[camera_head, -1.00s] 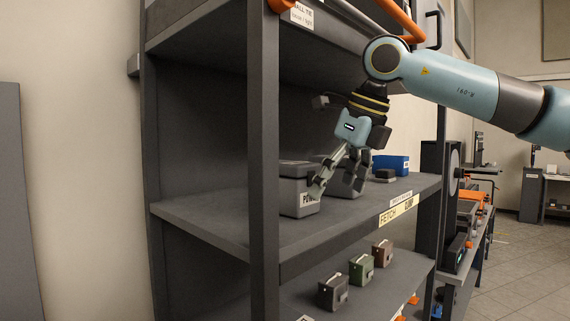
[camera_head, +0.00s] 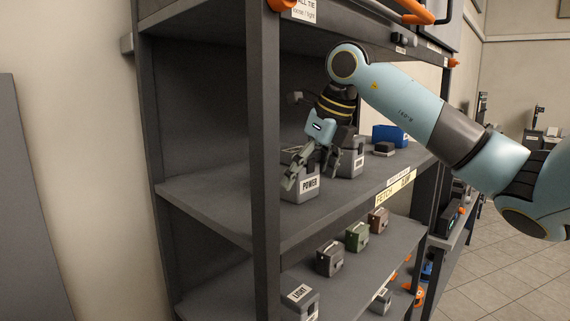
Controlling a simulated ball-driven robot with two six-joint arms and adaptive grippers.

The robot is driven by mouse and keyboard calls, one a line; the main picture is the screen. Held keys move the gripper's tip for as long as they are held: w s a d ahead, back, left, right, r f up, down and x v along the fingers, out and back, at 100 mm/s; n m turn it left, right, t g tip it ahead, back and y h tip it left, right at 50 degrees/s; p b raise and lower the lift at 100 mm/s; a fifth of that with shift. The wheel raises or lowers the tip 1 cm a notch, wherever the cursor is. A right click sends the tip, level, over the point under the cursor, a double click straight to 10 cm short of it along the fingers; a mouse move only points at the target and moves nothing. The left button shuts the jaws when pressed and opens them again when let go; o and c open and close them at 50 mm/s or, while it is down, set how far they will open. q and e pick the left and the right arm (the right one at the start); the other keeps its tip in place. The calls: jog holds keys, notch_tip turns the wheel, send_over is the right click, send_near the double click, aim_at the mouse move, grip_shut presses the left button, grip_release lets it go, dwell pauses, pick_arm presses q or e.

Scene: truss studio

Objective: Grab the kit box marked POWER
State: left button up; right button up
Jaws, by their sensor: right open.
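The grey kit box marked POWER (camera_head: 308,188) stands upright on the middle shelf, just right of the front post. My right gripper (camera_head: 308,181) is open, its fingers pointing down at the front and upper part of this box and hiding some of it. I cannot tell whether the fingers touch it. A second grey kit box (camera_head: 352,162) stands just to its right, its label too small to read and partly hidden by the gripper. My left gripper is not in view.
The front post (camera_head: 265,130) rises close left of the POWER box. A blue bin (camera_head: 390,135) and a small dark item (camera_head: 384,149) are farther along the shelf. Small boxes (camera_head: 329,259) and a box marked LIGHT (camera_head: 300,300) sit below. The middle shelf's left part (camera_head: 205,190) is clear.

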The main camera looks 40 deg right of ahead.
jog(key=shift+f, duration=0.1)
jog(key=shift+c, duration=0.4)
jog(key=c, duration=1.6)
jog(key=shift+d, duration=0.15)
